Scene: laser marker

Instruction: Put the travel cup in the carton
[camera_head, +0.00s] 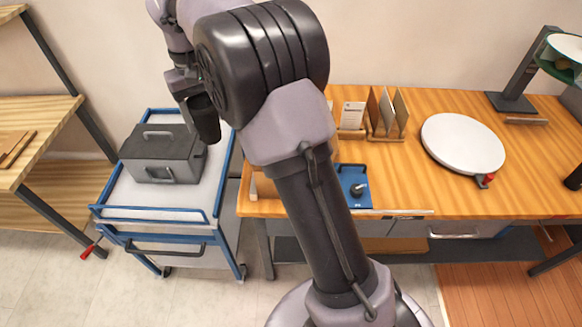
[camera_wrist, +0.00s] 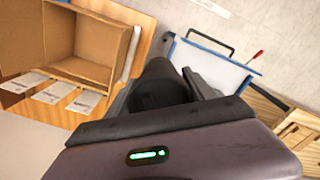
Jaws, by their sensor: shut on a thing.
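The dark travel cup (camera_head: 205,119) hangs from my gripper (camera_head: 191,94) in the head view, in front of the blue cart. In the wrist view the dark cup (camera_wrist: 157,72) shows between the fingers of my gripper (camera_wrist: 165,92), which is shut on it. The brown carton (camera_wrist: 85,40) is open and looks empty where I can see inside, left of the cup and apart from it. In the head view my arm hides most of the carton; only a small edge (camera_head: 262,187) shows on the wooden bench.
A grey lidded case (camera_head: 163,153) sits on the blue-framed cart (camera_head: 128,193). The bench (camera_head: 400,185) bears a card rack (camera_head: 387,113), a blue control box (camera_head: 354,186) and a round white plate (camera_head: 462,142). A wooden shelf (camera_head: 45,110) stands at left.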

